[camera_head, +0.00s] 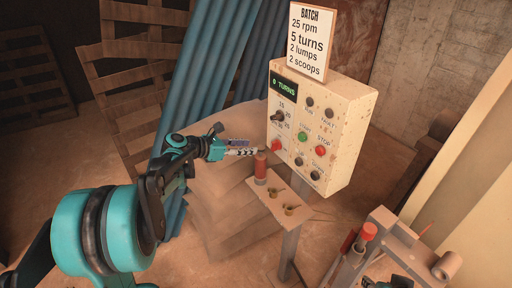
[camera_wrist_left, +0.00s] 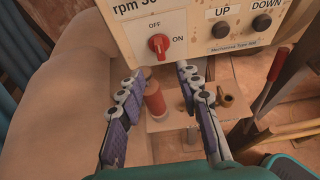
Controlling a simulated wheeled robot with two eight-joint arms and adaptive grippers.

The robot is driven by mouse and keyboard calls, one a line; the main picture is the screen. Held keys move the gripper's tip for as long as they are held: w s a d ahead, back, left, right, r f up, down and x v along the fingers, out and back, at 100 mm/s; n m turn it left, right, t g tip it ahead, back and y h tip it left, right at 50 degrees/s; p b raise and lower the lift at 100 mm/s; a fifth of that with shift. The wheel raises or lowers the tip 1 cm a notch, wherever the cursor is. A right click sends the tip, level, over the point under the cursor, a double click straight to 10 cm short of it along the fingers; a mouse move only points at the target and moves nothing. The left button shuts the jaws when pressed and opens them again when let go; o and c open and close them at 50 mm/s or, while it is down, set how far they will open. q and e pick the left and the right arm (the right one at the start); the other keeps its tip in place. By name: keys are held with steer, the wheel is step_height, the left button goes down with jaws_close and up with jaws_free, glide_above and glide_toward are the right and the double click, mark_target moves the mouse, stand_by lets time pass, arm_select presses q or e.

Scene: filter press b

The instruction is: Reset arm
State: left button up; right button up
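My left gripper (camera_head: 242,147) is in front of the cream control box (camera_head: 338,122), left of its red OFF/ON knob (camera_head: 277,146). In the left wrist view its two fingers (camera_wrist_left: 159,72) are spread with nothing held between them. The knob (camera_wrist_left: 159,43) shows beyond the fingertips, apart from them. A red cylinder (camera_head: 260,168) stands upright on the small shelf (camera_head: 282,203) below the box; it also shows between the fingers in the left wrist view (camera_wrist_left: 154,101), farther off. At the bottom edge, a small teal and dark part may belong to my right arm; its fingers cannot be made out.
The display (camera_head: 283,88) reads "0 TURNS". A batch sign (camera_head: 311,41) tops the box. Small brass pieces (camera_head: 289,210) are on the shelf. Sacks (camera_head: 225,205) are stacked below my left arm. A red-handled lever (camera_head: 368,231) and metal frame stand at lower right.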

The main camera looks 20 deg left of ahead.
arm_select(q)
steer(key=shift+s+a+r, duration=0.15)
steer(key=shift+s+a, duration=0.05)
steer(key=shift+s, duration=0.05)
stand_by(0.3)
